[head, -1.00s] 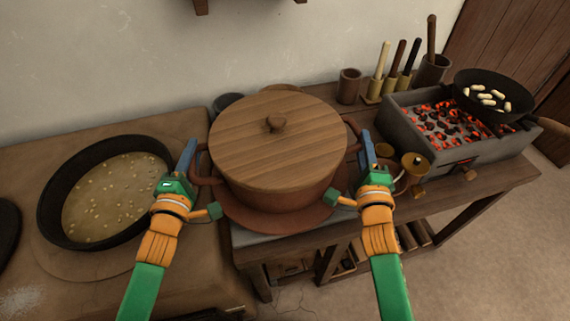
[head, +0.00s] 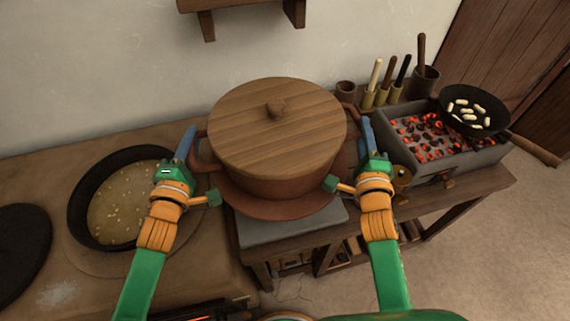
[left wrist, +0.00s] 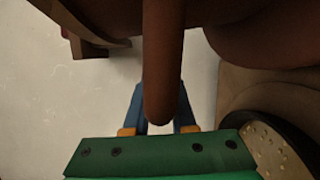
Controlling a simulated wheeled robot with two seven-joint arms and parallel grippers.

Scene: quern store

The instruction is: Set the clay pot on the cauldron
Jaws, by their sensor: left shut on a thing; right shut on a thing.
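The clay pot (head: 275,183) is reddish-brown, upright and covered by a round wooden lid (head: 290,140) with a knob. It is in front of me, over a grey slab (head: 290,230); whether it touches the slab is unclear. A reddish disc (head: 280,207) shows beneath it. My left gripper (head: 186,148) is shut on the pot's left handle. In the left wrist view, the handle (left wrist: 160,85) runs between the blue fingers. My right gripper (head: 366,140) is shut on the right handle. The dark round vessel at left, probably the cauldron (head: 88,188), holds tan liquid with pale bits.
A brazier of glowing coals (head: 430,137) stands at right, with a black pan (head: 465,95) on its far edge. Utensils in holders (head: 395,85) stand behind it. A wooden shelf (head: 250,3) is on the wall. A dark disc (head: 20,250) lies at far left.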

